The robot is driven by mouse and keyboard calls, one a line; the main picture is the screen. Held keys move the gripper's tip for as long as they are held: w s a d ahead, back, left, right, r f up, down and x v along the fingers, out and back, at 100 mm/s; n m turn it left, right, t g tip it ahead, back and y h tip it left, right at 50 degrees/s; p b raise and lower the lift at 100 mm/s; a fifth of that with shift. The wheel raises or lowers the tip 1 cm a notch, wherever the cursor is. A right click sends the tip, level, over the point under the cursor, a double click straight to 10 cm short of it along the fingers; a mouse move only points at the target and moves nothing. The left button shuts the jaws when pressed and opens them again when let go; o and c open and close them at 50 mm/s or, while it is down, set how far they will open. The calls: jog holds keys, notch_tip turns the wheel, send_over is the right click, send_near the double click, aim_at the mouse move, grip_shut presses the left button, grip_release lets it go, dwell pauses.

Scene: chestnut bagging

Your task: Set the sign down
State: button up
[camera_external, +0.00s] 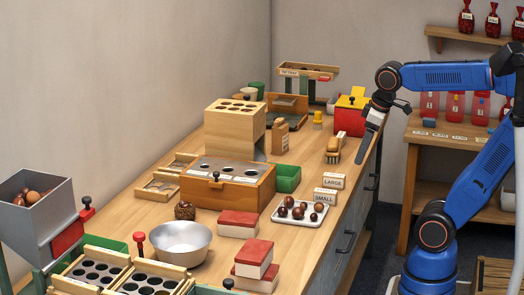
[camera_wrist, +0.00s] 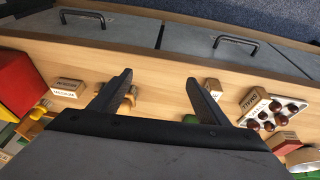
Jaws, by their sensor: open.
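The sign marked LARGE (camera_external: 333,181) and the sign marked SMALL (camera_external: 325,196) stand as small wooden blocks with white labels near the table's right edge. In the wrist view two similar blocks show at the right, one beside the right finger (camera_wrist: 213,87) and one by the tray (camera_wrist: 251,102). Another labelled block (camera_wrist: 68,87) lies at the left of that view; its text is hard to read. My gripper (camera_external: 362,150) hangs over the table's right edge, behind the signs. In the wrist view my gripper (camera_wrist: 160,84) is open, with bare wood between its fingers.
A white tray (camera_external: 283,218) of chestnuts sits just in front of the signs. A green bin (camera_external: 288,178) stands left of the signs. Drawer handles (camera_external: 345,243) line the table's side.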

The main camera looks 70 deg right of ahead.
jog(key=s+a+f+t, duration=0.1)
jog(key=s+a+f, duration=0.3)
jog(key=s+f, duration=0.1)
jog(key=shift+y, duration=0.3)
